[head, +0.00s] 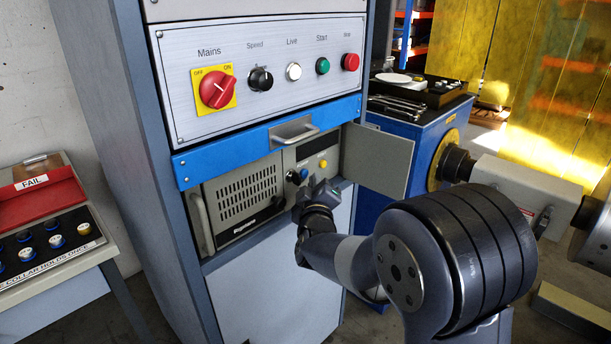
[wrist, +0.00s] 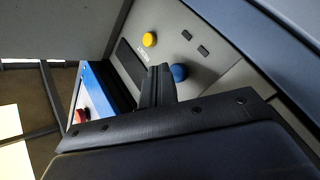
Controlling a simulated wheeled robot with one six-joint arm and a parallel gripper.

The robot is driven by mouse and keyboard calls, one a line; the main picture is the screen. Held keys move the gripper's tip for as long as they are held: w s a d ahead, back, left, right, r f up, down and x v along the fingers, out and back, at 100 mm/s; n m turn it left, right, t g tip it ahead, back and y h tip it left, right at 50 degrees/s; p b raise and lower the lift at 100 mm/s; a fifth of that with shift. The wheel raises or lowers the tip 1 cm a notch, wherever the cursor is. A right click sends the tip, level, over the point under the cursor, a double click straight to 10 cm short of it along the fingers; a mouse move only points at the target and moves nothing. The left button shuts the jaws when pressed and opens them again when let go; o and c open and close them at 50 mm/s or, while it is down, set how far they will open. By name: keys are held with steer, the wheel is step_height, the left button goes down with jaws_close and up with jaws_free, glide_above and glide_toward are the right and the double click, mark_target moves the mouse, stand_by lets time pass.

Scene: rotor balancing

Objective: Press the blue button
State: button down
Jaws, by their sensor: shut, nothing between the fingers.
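The blue button (head: 303,173) is on the small grey panel low in the cabinet, left of and a little below a yellow button (head: 323,163). In the wrist view the round blue button (wrist: 180,72) shows just right of my fingertips, with the yellow button (wrist: 149,39) above them. My gripper (head: 312,187) is in front of this panel, just below and right of the blue button. In the wrist view my gripper (wrist: 158,72) is shut with nothing in it. I cannot tell whether the fingertips touch the panel or the button.
An open grey door (head: 378,160) stands out right of the panel. A blue drawer front (head: 270,142) with a handle juts above it. The upper control panel (head: 265,75) carries a red mains switch (head: 215,90). A tray (head: 45,225) stands at the left.

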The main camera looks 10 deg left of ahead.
steer(key=shift+s+d+b, duration=0.45)
steer(key=shift+s+d, duration=0.35)
steer(key=shift+d, duration=0.2)
steer(key=shift+s+d+b, duration=0.4)
steer(key=shift+s+d, duration=0.35)
steer(key=shift+d, duration=0.25)
steer(key=shift+a, duration=0.1)
steer(key=shift+s+d+b, duration=0.3)
steer(key=shift+s+d, duration=0.3)
steer(key=shift+d, duration=0.2)
steer(key=shift+s+d+b, duration=0.25)
steer(key=shift+s+d, duration=0.35)
steer(key=shift+d, duration=0.2)
steer(key=shift+w+a, duration=0.1)
